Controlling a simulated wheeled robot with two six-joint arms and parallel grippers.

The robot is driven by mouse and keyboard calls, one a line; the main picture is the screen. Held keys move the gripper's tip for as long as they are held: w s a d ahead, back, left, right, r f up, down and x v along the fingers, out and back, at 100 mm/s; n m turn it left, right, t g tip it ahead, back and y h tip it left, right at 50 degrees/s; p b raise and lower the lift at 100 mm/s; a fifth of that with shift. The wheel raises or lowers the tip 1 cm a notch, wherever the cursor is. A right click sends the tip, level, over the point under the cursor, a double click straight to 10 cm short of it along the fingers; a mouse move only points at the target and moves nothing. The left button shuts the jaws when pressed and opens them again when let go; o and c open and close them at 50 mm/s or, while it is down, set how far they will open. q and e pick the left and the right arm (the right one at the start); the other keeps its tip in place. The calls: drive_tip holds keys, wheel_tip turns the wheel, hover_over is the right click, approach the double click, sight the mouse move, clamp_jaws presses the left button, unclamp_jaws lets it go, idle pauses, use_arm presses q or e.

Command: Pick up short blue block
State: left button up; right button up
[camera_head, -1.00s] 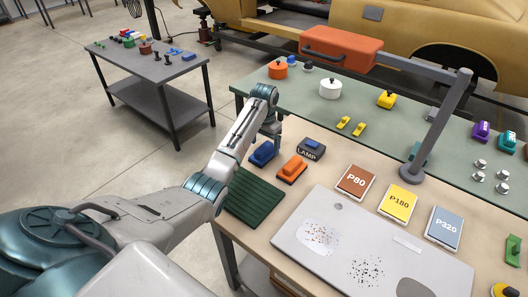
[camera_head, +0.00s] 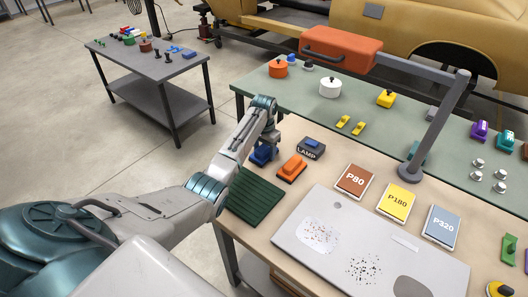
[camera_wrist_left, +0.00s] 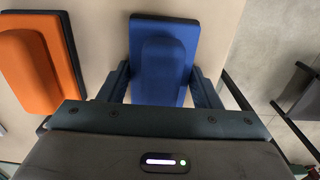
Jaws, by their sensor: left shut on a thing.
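The short blue block (camera_head: 258,158) is on the tan worktop at the left, partly hidden behind my left gripper (camera_head: 266,154) in the head view. In the left wrist view the blue block (camera_wrist_left: 163,65) has a raised rounded ridge and a dark base, and stands between the two fingers of the left gripper (camera_wrist_left: 163,88). The left gripper is shut on it, one finger on each side. I cannot tell whether the block is clear of the worktop. My right gripper does not show.
An orange block (camera_head: 292,168) lies close beside the blue one; it also shows in the left wrist view (camera_wrist_left: 38,70). A dark LAMP box (camera_head: 311,148) is just behind. A green ribbed mat (camera_head: 254,195) lies in front. A grey post (camera_head: 436,130) rises farther right.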

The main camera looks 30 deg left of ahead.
sight(264, 146)
use_arm(q)
drive_tip(key=shift+r+b, duration=0.3)
drive_tip(key=shift+r, duration=0.25)
wheel_tip(264, 146, up, 2)
drive_tip(key=shift+r+b, duration=0.15)
drive_tip(key=shift+b, duration=0.5)
drive_tip(key=s, duration=0.2)
drive_tip(key=s+d+b, duration=0.1)
drive_tip(key=s, duration=0.4)
drive_tip(key=shift+s+d+r, duration=0.25)
drive_tip(key=shift+s+d, duration=0.05)
drive_tip(key=s+p, duration=0.1)
drive_tip(key=s, duration=0.1)
drive_tip(key=s+d+r+p, duration=0.1)
drive_tip(key=s, duration=0.1)
drive_tip(key=s+p, duration=0.1)
drive_tip(key=s, duration=0.2)
drive_tip(key=shift+d+r, duration=0.15)
drive_tip(key=shift+d, duration=0.15)
drive_tip(key=shift+s+d+p, duration=0.1)
drive_tip(key=shift+s+p, duration=0.2)
drive_tip(key=shift+s, duration=0.15)
